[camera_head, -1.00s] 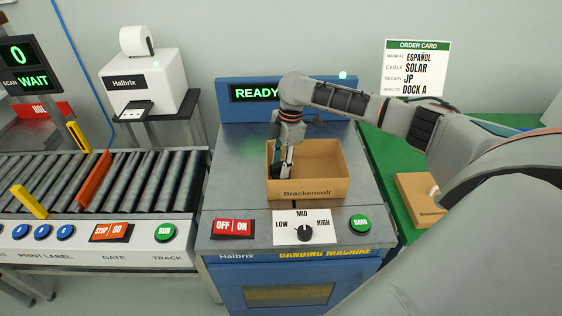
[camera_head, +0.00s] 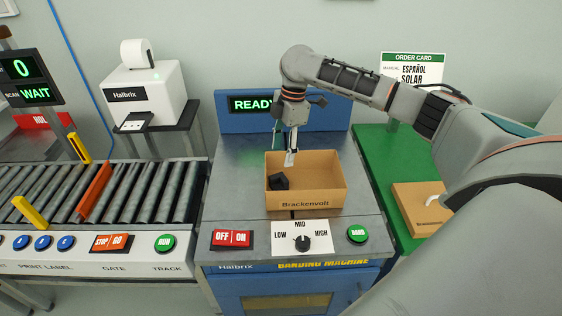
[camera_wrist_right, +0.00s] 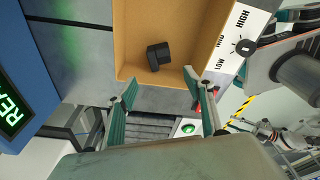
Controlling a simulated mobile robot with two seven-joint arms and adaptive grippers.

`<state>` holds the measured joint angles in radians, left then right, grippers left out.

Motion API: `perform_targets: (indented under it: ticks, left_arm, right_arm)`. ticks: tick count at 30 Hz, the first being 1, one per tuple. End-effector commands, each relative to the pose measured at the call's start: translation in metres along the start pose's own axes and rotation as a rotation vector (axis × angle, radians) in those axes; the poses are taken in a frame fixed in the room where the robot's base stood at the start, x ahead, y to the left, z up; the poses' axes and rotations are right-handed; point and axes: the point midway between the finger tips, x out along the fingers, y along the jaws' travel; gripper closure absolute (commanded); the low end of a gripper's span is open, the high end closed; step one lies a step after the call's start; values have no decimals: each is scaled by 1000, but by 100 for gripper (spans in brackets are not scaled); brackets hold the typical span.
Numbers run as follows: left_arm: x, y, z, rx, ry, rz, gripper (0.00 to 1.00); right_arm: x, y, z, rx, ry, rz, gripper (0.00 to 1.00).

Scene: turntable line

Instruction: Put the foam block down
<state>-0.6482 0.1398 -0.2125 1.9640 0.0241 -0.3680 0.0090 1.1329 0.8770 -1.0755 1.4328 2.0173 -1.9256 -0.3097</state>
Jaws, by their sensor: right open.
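A dark foam block (camera_head: 279,182) lies inside the open cardboard box (camera_head: 315,198), near the box's left side. The box stands on the banding machine's metal top. The block also shows in the right wrist view (camera_wrist_right: 158,56), resting on the box floor, apart from the fingers. My right gripper (camera_head: 290,158) is above the back left part of the box, pointing down. In the right wrist view my right gripper (camera_wrist_right: 160,88) has its two fingers spread with nothing between them. My left gripper is not in view.
The banding machine's front panel has a red OFF/ON switch (camera_head: 233,238), a dial (camera_head: 302,243) and a green BAND button (camera_head: 357,234). A roller track (camera_head: 130,190) is at left. A brown box lid (camera_head: 420,210) lies on the green table at right.

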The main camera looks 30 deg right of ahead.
Motion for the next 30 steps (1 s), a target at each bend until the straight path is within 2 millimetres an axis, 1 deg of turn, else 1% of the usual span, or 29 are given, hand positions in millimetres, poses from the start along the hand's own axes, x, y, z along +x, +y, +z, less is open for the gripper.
perform_targets:
  ticks: [1,3,8,30]
  left_arm:
    - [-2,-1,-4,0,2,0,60]
    - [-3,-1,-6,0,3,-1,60]
    - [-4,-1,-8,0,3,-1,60]
    - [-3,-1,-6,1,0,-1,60]
  right_arm:
    - [-11,0,0,0,1,2,48]
    - [-20,0,0,-1,0,1,48]
    - [-30,0,0,0,1,0,48]
    - [-32,0,0,0,0,-1,48]
